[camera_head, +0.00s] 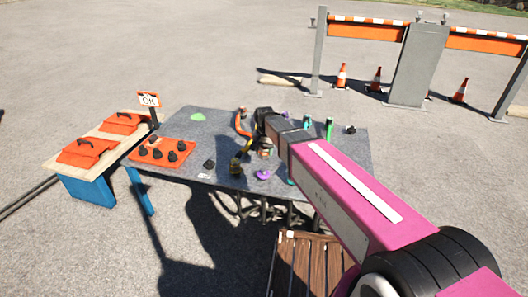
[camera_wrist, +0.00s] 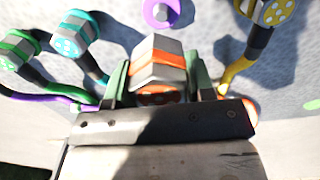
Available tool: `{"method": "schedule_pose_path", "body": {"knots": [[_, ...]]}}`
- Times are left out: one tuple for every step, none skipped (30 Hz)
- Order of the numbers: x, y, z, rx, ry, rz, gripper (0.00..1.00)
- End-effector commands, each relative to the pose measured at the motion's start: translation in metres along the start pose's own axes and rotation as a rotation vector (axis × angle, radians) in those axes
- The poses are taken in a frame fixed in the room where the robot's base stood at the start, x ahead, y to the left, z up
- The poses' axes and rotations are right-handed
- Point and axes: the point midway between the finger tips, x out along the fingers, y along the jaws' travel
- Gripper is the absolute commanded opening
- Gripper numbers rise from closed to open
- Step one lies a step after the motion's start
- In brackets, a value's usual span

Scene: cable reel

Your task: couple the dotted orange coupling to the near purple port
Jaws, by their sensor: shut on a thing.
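In the wrist view, my gripper (camera_wrist: 161,82) is shut on a grey coupling with an orange band (camera_wrist: 158,62). It sits between the two green-grey fingers. In the head view, my gripper (camera_head: 265,146) is over the grey table, and the purple port (camera_head: 263,174) is near the table's front edge. The held coupling is hard to make out there.
In the wrist view, teal (camera_wrist: 76,36) and green (camera_wrist: 19,48) couplings with cables are at left, and a yellow dotted coupling (camera_wrist: 262,10) is at upper right. In the head view, an orange mat (camera_head: 178,142) with black pieces lies on the table's left (camera_head: 225,120).

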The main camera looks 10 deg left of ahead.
Motion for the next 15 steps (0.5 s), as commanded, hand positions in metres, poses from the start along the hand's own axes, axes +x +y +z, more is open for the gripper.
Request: {"method": "schedule_pose_path", "body": {"knots": [[0.002,-0.003,0.001,0.000,0.000,0.000,0.20],[0.004,-0.003,0.001,0.000,0.000,0.000,0.20],[0.005,-0.003,0.002,0.000,-0.001,0.000,0.20],[0.007,-0.003,0.002,0.000,-0.001,0.001,0.20],[0.009,-0.003,0.002,0.000,-0.001,0.001,0.20],[0.011,-0.003,0.001,0.001,-0.001,0.001,0.20],[0.014,-0.003,0.001,0.000,-0.001,0.001,0.20],[0.016,-0.003,0.001,0.000,-0.001,0.001,0.20],[0.020,-0.003,0.001,0.000,-0.001,0.001,0.20],[0.023,-0.003,0.001,0.000,-0.001,0.001,0.20],[0.026,-0.003,0.001,0.000,-0.001,0.001,0.20],[0.031,-0.003,0.001,0.000,-0.001,0.001,0.20],[0.034,-0.003,0.001,0.000,-0.002,0.001,0.20],[0.037,-0.003,0.001,0.000,-0.002,0.001,0.20],[0.040,-0.003,0.001,0.000,-0.002,0.001,0.20]]}}
